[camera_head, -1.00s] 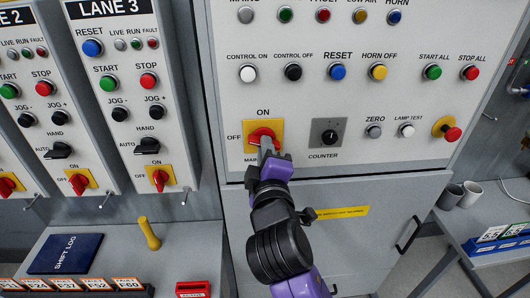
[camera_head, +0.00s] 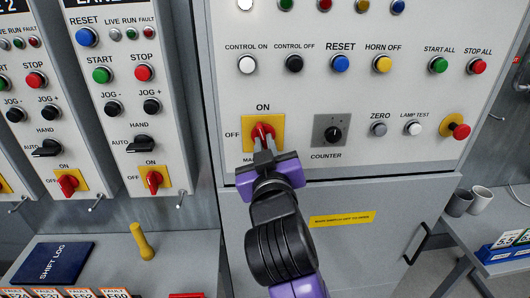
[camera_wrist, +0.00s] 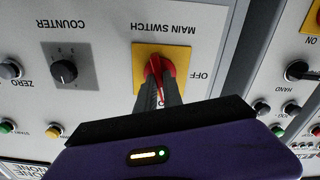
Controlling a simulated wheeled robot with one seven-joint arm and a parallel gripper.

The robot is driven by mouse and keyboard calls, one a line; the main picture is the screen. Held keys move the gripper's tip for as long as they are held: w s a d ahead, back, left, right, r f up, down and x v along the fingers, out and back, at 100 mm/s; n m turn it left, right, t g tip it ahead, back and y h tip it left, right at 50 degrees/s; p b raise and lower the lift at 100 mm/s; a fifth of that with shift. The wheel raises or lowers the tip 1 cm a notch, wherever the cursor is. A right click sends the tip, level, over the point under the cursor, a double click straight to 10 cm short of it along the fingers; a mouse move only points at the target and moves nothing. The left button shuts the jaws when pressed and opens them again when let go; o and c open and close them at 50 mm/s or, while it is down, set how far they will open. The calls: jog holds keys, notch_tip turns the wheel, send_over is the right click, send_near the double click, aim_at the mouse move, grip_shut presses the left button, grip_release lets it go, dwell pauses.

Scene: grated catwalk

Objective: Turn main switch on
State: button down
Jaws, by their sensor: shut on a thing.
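The main switch (camera_head: 262,130) is a red rotary handle on a yellow plate, with ON above it and OFF to its left. It also shows in the wrist view (camera_wrist: 157,66), where the panel looks upside down. My gripper (camera_head: 264,146) is at the switch from below and in front, its fingers shut on the red handle. The handle looks close to upright, toward ON, but the fingers hide part of it and its exact angle is unclear. The fingers also cover part of the main switch label.
A black counter knob (camera_head: 333,134) is just right of the switch. Buttons run above it, and a red mushroom button (camera_head: 461,131) is at far right. Lane panels with similar red switches (camera_head: 154,180) stand left. A yellow-handled object (camera_head: 143,241) stands on the bench below.

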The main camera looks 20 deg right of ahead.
jog(key=shift+f+m+b, duration=0.15)
jog(key=shift+m+b, duration=0.65)
jog(key=shift+m, duration=0.8)
jog(key=c, duration=1.5)
grip_release()
jog(key=b+v, duration=0.1)
jog(key=v, duration=0.6)
jog(key=shift+s+a, duration=0.1)
jog(key=shift+s, duration=0.25)
